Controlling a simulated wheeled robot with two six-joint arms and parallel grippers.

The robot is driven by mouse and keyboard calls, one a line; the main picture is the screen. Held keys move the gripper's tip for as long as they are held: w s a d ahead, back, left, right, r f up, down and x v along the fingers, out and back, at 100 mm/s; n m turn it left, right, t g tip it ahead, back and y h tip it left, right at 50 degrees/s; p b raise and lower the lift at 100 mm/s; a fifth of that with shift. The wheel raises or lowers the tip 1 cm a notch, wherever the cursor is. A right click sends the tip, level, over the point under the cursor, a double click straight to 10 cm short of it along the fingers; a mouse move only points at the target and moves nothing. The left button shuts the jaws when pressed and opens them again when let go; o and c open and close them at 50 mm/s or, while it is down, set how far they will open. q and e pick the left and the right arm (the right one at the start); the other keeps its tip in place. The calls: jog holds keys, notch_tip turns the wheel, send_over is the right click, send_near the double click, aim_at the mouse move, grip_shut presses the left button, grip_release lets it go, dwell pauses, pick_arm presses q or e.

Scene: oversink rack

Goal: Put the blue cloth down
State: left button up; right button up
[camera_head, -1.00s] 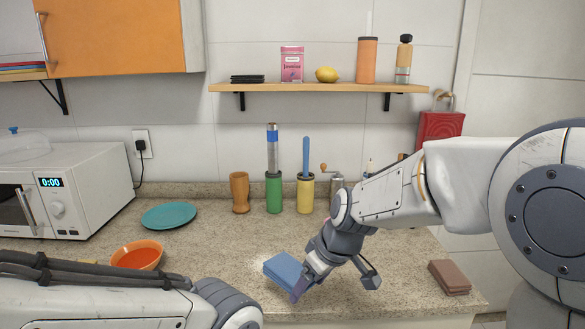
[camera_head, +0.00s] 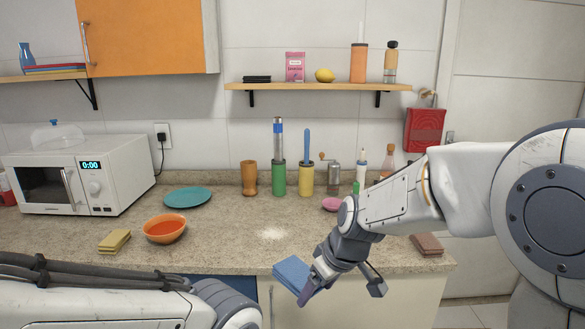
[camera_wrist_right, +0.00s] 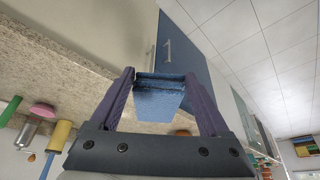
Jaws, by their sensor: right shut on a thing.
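The folded blue cloth (camera_head: 291,272) is in my right gripper (camera_head: 307,289), low in the head view, in front of the worktop's front edge. In the right wrist view the cloth (camera_wrist_right: 158,103) sits between the two purple fingers (camera_wrist_right: 160,82), which are shut on it. Nothing supports it from below in what I see. My left arm comes in at the bottom left of the head view, but its gripper is out of the picture.
The speckled worktop (camera_head: 235,230) has free room in its middle. An orange bowl (camera_head: 165,229), yellow folded cloths (camera_head: 114,241), a teal plate (camera_head: 188,197) and a microwave (camera_head: 80,178) stand left. A brown folded cloth (camera_head: 427,245) lies right. Several upright holders line the back.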

notch_tip(320, 180, down, 10)
jog(key=d+r+m+h, duration=0.1)
jog(key=d+m+h, duration=0.1)
jog(key=m, duration=0.2)
jog(key=s+d+f+m+t+h+p, duration=0.1)
jog(key=d+f+m+p, duration=0.15)
jog(key=d, duration=0.35)
jog(key=s+d+f+m+p, duration=0.1)
jog(key=d+p, duration=0.2)
jog(key=d, duration=0.3)
pick_arm(q)
notch_tip(320, 180, up, 7)
jog(key=m+y, duration=0.1)
jog(key=m, duration=1.9)
send_over(297, 278)
jog(key=shift+s+r, duration=0.1)
jog(key=shift+s, duration=0.05)
jog(key=shift+f, duration=0.25)
notch_tip(297, 278, down, 11)
jog(key=shift+f, duration=0.2)
pick_arm(e)
jog(key=a+r+n+g+y, duration=0.1)
jog(key=a+r+n+y, duration=0.2)
jog(key=a+n, duration=0.5)
jog(key=a+r, duration=0.1)
jog(key=a, duration=0.5)
jog(key=shift+r+n, duration=0.35)
jog(key=shift+w, duration=0.1)
